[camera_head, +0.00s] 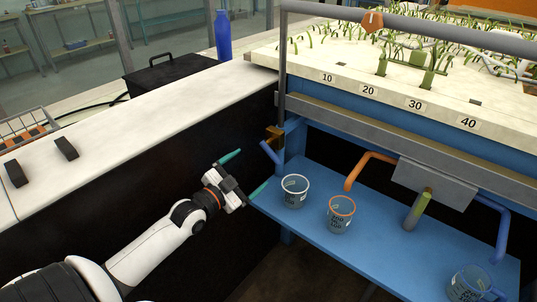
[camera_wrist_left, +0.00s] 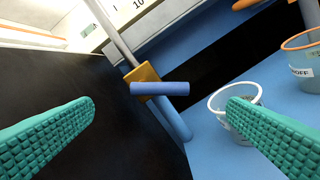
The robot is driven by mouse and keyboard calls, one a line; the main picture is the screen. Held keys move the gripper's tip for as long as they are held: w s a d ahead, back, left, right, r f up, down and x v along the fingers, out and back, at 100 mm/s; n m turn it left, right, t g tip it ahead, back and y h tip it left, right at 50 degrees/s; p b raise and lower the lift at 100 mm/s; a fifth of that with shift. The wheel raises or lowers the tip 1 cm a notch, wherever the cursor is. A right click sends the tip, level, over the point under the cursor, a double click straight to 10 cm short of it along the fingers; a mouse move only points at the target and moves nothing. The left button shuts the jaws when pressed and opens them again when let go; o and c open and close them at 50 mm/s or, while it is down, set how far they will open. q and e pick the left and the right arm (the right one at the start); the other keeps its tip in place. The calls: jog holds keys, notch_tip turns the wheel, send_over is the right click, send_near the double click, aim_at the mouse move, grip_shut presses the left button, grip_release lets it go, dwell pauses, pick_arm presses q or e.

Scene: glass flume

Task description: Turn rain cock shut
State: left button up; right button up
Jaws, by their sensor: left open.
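The cock on the upright grey pipe (camera_head: 282,60) has a brass body (camera_head: 274,133) and a blue lever (camera_head: 270,156). In the left wrist view the brass body (camera_wrist_left: 142,80) sits on the pipe, and the blue lever (camera_wrist_left: 160,88) lies slanted across the pipe's line. A blue tube (camera_wrist_left: 174,120) runs down below it. My left gripper (camera_head: 244,173) is open and empty, with green ribbed fingers. It is apart from the lever, to its lower left in the head view. In the left wrist view the lever shows between the fingers (camera_wrist_left: 160,112). My right gripper is not in view.
A white-rimmed cup (camera_head: 295,191), an orange-rimmed cup (camera_head: 341,214) and a blue-rimmed cup (camera_head: 470,284) stand on the blue shelf (camera_head: 300,222). An orange spout (camera_head: 368,165) hangs above. The white-topped black wall (camera_head: 150,130) stands left. A knob (camera_head: 372,21) sits on the overhead pipe.

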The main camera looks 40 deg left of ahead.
aim_at(270, 156)
pick_arm(q)
jog(key=w, duration=0.6)
jog(key=w+b, duration=0.1)
jog(key=w, duration=0.2)
jog(key=shift+d+f, duration=0.1)
jog(key=shift+d, duration=0.2)
jog(key=shift+w, duration=0.65)
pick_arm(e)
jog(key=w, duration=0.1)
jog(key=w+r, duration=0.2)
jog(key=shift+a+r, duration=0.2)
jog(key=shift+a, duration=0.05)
pick_arm(q)
jog(key=shift+c, duration=0.2)
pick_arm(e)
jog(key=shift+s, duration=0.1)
pick_arm(q)
jog(key=c, duration=1.4)
jog(key=shift+o, duration=0.2)
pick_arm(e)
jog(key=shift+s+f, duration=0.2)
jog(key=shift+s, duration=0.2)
